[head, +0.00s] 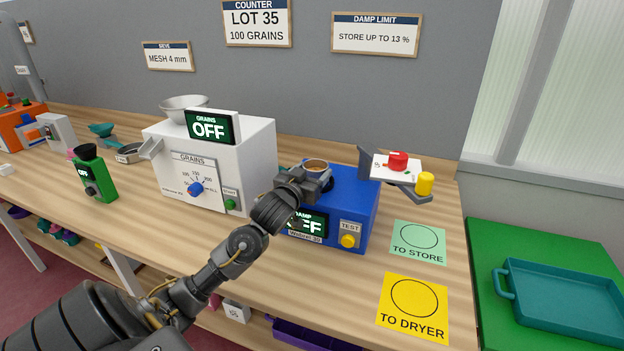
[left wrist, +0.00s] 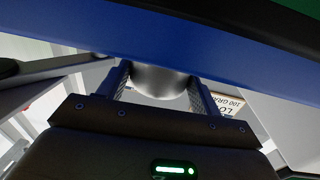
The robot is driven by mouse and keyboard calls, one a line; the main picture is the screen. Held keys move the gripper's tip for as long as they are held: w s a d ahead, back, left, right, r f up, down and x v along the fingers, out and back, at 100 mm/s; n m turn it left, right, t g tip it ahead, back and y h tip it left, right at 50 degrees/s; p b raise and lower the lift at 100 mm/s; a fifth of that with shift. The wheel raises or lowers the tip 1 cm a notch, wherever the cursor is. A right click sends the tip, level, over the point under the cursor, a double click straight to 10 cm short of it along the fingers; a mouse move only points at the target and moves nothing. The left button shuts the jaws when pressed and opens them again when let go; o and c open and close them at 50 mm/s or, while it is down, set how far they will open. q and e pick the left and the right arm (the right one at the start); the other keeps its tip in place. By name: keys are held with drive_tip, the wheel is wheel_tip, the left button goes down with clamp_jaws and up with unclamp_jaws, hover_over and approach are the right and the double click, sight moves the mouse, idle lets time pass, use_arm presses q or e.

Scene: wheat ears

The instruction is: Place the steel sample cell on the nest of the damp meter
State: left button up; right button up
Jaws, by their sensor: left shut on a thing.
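The blue damp meter (head: 352,205) stands on the bench, with a dark screen reading OFF and a yellow TEST knob (head: 348,241). My left gripper (head: 312,178) is over the meter's top, shut on the steel sample cell (head: 316,163). The cell looks upright, with a brownish fill inside its rim. In the left wrist view the cell (left wrist: 158,82) sits between both fingers, close to the meter's blue body (left wrist: 150,32). The nest is hidden behind the gripper and cell, so I cannot tell whether the cell touches it. My right gripper is not in view.
The white grain counter (head: 240,165) stands close on the left. The green TO STORE card (head: 418,242) and yellow TO DRYER card (head: 413,307) lie bare on the bench.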

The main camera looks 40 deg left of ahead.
use_arm(q)
drive_tip(key=o, duration=1.1)
drive_tip(key=shift+c, duration=0.2)
drive_tip(key=b+v, duration=0.2)
drive_tip(key=v, duration=1)
